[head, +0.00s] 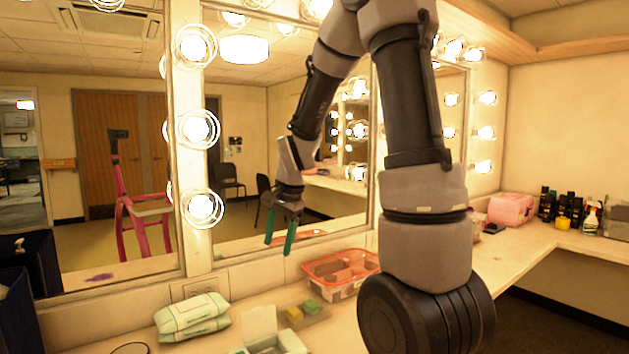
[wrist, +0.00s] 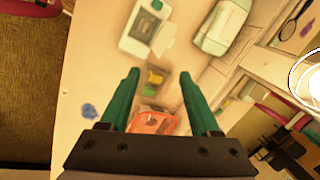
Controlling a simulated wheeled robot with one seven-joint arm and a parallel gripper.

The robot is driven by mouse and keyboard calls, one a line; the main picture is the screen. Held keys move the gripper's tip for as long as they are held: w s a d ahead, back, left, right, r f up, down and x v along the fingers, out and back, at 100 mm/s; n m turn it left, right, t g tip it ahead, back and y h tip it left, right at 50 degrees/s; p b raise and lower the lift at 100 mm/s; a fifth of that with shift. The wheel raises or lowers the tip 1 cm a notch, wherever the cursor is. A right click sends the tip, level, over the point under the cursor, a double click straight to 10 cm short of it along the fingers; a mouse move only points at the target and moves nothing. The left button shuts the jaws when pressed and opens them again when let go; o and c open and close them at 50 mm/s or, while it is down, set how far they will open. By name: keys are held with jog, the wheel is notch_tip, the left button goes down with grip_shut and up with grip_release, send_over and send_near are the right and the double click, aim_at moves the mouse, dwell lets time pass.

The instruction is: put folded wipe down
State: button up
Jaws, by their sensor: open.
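My gripper (head: 283,232) hangs above the counter with its two green fingers spread. It also shows in the wrist view (wrist: 160,95), with nothing held between the fingertips. No thing is clearly a folded wipe. A yellow block (head: 294,314) and a green block (head: 310,307) lie together on the counter, and the wrist view shows them beyond and between the fingers (wrist: 155,78). A soft pale green-and-white pack (head: 192,316) lies to their left.
An orange-rimmed basket (head: 342,268) stands behind the blocks, against the mirror. A pink case (head: 511,209) and several bottles stand on the right counter. The bulb-lined mirror bounds the back.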

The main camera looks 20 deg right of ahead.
jog(key=s+d+r+n+t, duration=0.2)
jog(key=s+r+n+t, duration=0.2)
jog(key=s+r, duration=1.3)
jog(key=r+n, duration=0.1)
jog(key=n, duration=0.2)
jog(key=shift+s+d+t, duration=0.15)
jog(key=shift+s+t, duration=0.15)
jog(key=shift+s, duration=0.1)
jog(key=shift+c, duration=0.2)
